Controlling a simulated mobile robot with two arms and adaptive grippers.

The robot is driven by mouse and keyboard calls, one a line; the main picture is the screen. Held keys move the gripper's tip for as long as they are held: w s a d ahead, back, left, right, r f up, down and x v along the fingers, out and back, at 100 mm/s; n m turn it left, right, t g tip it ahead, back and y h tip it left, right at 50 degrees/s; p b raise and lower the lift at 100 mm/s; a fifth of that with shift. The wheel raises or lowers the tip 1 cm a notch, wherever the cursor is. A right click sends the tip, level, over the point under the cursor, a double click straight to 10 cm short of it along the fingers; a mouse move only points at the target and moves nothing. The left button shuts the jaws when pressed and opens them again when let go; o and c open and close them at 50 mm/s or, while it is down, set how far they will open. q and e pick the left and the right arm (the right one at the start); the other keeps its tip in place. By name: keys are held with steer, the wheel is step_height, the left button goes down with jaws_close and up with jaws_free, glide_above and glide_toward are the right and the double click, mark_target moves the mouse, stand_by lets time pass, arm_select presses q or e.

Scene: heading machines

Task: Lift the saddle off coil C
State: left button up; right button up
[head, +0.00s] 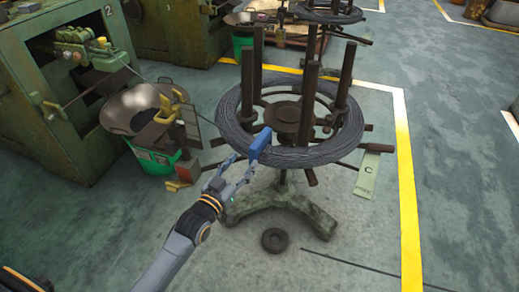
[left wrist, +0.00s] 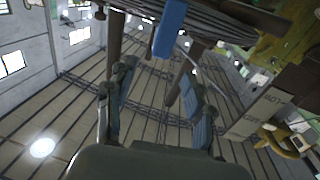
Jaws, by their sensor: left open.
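The blue saddle (head: 262,143) sits over the front of the dark wire coil C (head: 312,155), which lies on a reel stand with upright posts. My right gripper is not in view.
Left of the coil stand a green bin (head: 163,160), a dark pan (head: 135,108) and a green machine (head: 45,95). Stand arms stick out around the coil. A dark ring (head: 275,240) lies on the floor. Floor to the right, beyond the yellow line (head: 405,150), is clear.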

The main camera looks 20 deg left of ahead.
arm_select(q)
glide_toward(261, 137)
steer(key=w, duration=0.2)
steer(key=w+d, duration=0.1)
steer(key=shift+w+f+b, duration=0.2)
steer(key=shift+w+b, duration=0.2)
steer(key=shift+w+d+b, duration=0.2)
steer(key=shift+w+b, duration=0.1)
steer(key=shift+w, duration=1.2)
steer(key=shift+w+d+b, duration=0.2)
steer(key=shift+w+b, duration=0.1)
steer(key=shift+w, duration=1.2)
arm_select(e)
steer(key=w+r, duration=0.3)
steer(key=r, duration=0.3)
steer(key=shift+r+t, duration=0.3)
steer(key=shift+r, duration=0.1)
arm_select(q)
steer(key=shift+c, duration=0.4)
jaws_close()
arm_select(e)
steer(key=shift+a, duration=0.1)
